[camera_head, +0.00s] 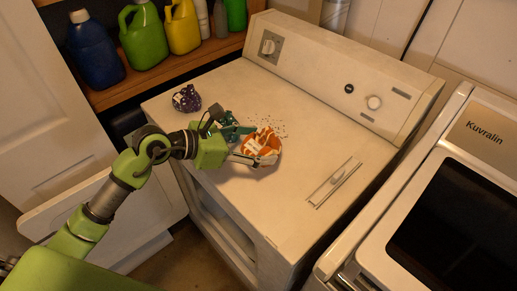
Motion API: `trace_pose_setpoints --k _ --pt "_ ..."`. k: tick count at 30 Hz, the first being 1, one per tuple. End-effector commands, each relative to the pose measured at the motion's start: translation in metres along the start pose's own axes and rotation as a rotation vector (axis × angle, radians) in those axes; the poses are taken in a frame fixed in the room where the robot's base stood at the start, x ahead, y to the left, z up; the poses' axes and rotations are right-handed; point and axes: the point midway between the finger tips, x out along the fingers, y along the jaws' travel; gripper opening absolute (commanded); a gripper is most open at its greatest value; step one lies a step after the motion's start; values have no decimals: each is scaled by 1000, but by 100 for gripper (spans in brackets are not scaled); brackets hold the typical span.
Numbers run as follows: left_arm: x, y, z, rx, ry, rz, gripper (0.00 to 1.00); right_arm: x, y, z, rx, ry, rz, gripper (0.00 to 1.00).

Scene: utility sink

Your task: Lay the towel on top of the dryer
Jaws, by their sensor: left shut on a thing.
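The dryer (300,115) is a white machine with a control panel at its back edge, and its flat top faces up. My left gripper (249,146) is over the left-middle part of the dryer top. It is shut on an orange and white crumpled cloth (264,143), which looks like the towel. I cannot tell whether the cloth touches the dryer top. A dark purple patterned bundle (187,98) lies on the dryer top at its left corner. My right gripper does not show.
A wooden shelf (160,72) with a blue bottle (93,50), a green jug (143,36) and a yellow jug (182,27) stands behind at the left. Another white appliance (485,130) stands at the right. The dryer top's middle and right are mostly clear.

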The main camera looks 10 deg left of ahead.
Motion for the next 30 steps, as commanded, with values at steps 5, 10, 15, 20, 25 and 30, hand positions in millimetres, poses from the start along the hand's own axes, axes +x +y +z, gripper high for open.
trace_pose_setpoints --k 5,10,15,20,25,30 --pt "13 9 -8 0 -3 -1 44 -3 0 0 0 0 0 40" --pt "23 14 -21 -6 -1 -2 44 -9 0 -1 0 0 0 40" --pt "32 14 -39 -2 -2 0 44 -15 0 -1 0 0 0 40" --pt "33 14 -42 2 -2 0 44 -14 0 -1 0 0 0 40" --pt "34 14 -44 2 -1 0 44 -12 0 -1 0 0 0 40" --pt "34 14 -44 1 0 -1 85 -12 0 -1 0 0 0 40"
